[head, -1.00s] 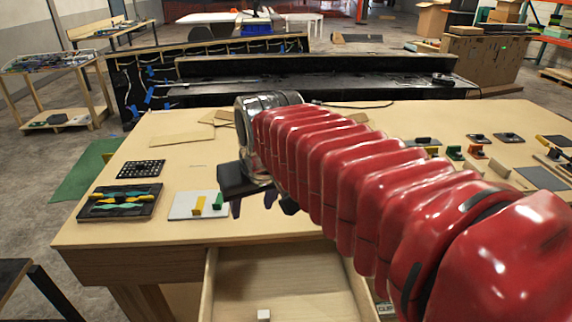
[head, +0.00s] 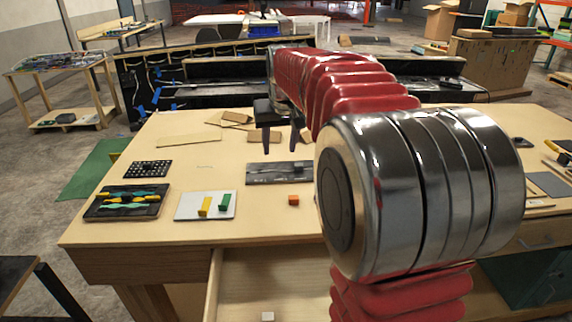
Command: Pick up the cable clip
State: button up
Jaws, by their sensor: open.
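I cannot tell for sure which thing is the cable clip. Small candidates are a white block (head: 267,317) in the open drawer, an orange block (head: 293,200) on the table, and a small dark piece (head: 299,167) on a dark plate (head: 262,176). My gripper (head: 281,146) points down with its two dark fingers apart and nothing visible between them. It appears above the table, in the picture just over the dark plate. My arm hides the table's middle right.
The drawer (head: 212,285) stands open at the table front. A white plate (head: 187,211) carries a yellow block (head: 205,206) and a green block (head: 224,201). A black tray (head: 97,214) and a dark perforated board (head: 147,169) lie left. Flat tan pieces (head: 188,139) lie behind.

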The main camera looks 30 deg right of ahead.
jog(key=w+d+f+m, duration=0.1)
jog(key=w+d+f, duration=0.3)
jog(key=w+d, duration=0.3)
jog(key=d, duration=0.4)
jog(key=shift+g, duration=0.3)
jog(key=shift+d+f, duration=0.1)
send_over(299, 164)
jog(key=s+a, duration=0.2)
jog(key=s, duration=0.1)
jog(key=f, duration=0.7)
jog(key=shift+w+d+f, duration=0.15)
jog(key=shift+w+f, duration=0.1)
jog(key=shift+f, duration=0.1)
jog(key=shift+f, duration=0.15)
jog(key=shift+d+x, duration=0.15)
jog(key=shift+x, duration=1.15)
jog(key=shift+d+x, duration=0.15)
jog(key=shift+x, duration=1.1)
jog(key=shift+w, duration=0.1)
jog(key=shift+c, duration=0.4)
